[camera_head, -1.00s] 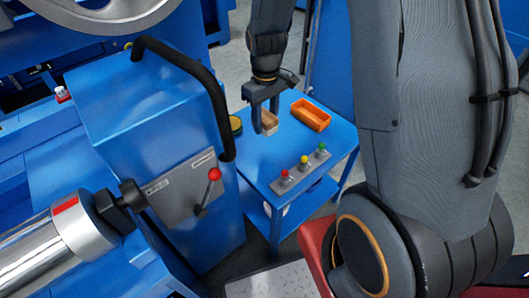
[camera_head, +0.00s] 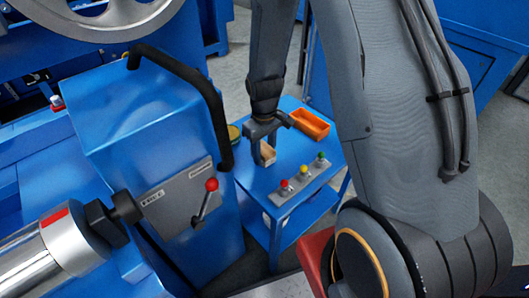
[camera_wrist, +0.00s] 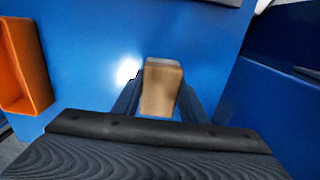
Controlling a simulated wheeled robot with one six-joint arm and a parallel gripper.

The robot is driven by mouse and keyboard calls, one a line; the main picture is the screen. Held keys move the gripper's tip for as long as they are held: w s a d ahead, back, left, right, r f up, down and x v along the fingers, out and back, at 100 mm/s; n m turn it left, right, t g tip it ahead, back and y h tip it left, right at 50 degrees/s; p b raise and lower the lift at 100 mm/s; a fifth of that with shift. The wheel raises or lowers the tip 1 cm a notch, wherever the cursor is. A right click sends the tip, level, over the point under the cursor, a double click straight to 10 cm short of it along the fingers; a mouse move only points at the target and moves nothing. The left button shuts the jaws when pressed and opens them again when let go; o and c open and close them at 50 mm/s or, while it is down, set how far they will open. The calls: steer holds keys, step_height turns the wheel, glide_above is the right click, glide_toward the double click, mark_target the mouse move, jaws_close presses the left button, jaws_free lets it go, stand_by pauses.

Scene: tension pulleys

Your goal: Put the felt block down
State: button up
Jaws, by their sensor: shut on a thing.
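The felt block (camera_head: 267,153) is a small tan, wood-coloured block at my gripper (camera_head: 262,160), over the blue side table (camera_head: 255,182). In the wrist view the block (camera_wrist: 161,88) sits between the two dark fingers of my gripper (camera_wrist: 160,100), which is shut on it. The fingers point down at the table top. I cannot tell whether the block touches the table, and its lower part is partly hidden by a finger.
An orange open tray (camera_head: 309,124) stands at the table's back right. A control strip with red, yellow and green buttons (camera_head: 303,177) lies along the front right. A round yellow-topped tin (camera_head: 234,132) stands at the left, beside the large blue machine (camera_head: 140,120).

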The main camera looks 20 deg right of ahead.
mark_target(264, 148)
steer(key=shift+f, duration=0.1)
steer(key=o, duration=1.3)
step_height(264, 148, up, 12)
steer(key=shift+f+p, duration=0.2)
steer(key=shift+p, duration=0.65)
steer(key=shift+r, duration=0.35)
